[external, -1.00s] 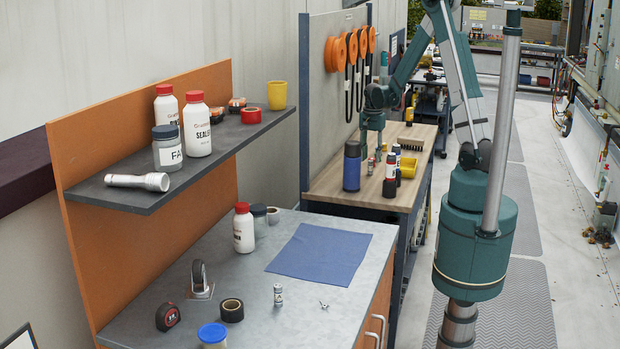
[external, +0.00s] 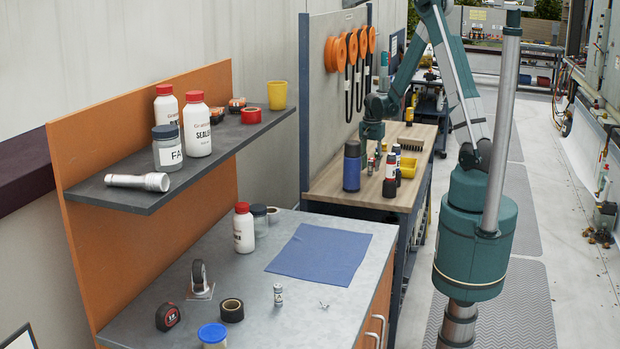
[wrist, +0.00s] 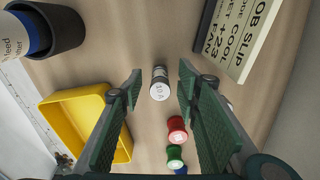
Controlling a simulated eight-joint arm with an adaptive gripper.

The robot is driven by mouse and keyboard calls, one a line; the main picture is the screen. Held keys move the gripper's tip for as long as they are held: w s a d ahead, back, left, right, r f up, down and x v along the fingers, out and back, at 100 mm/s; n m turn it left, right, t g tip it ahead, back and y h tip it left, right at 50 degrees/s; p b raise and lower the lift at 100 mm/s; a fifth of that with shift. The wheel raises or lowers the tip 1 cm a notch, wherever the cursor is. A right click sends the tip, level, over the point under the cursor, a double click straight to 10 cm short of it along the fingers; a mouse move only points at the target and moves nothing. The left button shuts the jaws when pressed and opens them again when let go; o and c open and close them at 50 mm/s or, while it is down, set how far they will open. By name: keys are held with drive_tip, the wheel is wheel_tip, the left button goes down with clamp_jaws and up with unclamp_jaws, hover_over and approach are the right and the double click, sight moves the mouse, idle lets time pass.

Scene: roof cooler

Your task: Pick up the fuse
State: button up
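A small upright cylinder with a pale top and dark side (wrist: 160,84), likely the fuse, stands on the wooden bench top. In the wrist view it is between and just beyond the tips of my gripper (wrist: 158,82). The green fingers are spread wide, with clear gaps on both sides and nothing held. In the external view my gripper (external: 371,148) points down over the wooden bench; a small grey cylinder (external: 370,166) shows below it, apparently the same one. Whether the fingertips reach its height is unclear.
Red (wrist: 177,130) and green (wrist: 175,154) small pieces stand near the right finger. A blue bottle (external: 352,166) stands beside my gripper.

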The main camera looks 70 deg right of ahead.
sight(371, 161)
drive_tip(key=c, duration=1)
drive_tip(key=shift+r, duration=0.15)
drive_tip(key=shift+r, duration=4.85)
